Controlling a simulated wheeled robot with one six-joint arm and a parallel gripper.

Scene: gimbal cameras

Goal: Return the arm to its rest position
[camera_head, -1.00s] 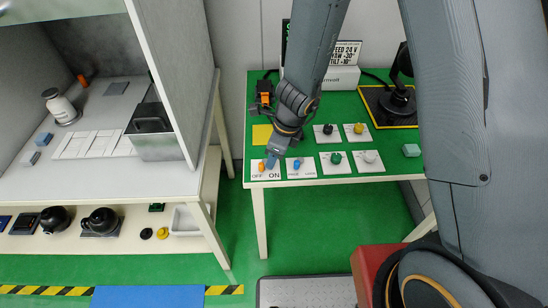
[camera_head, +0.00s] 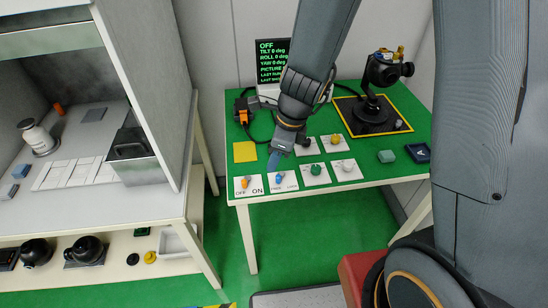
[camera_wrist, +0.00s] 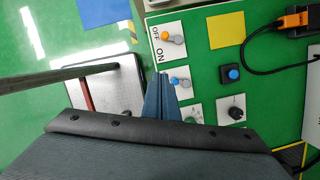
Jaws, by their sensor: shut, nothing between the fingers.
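My gripper (camera_head: 273,160) is shut and empty, with blue-grey fingers pointing down above the green bench (camera_head: 355,184). Its tip appears just above and beside the blue-lever switch card (camera_head: 283,188) and right of the OFF/ON switch card (camera_head: 243,194). In the wrist view the shut fingertips (camera_wrist: 159,84) overlap the edge of the blue-lever card, close to the OFF/ON card (camera_wrist: 160,52). They look apart from both levers, though the exact height is hard to tell. My arm stretches from the upper right down to the bench, bent at the wrist.
A screen reading OFF (camera_head: 270,48) stands behind my arm. A black gimbal camera (camera_head: 376,105) stands on a yellow-edged mat at right. Knob cards surround my gripper, including a green knob (camera_head: 316,170). A cabinet (camera_head: 160,80) stands left. Green floor lies between.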

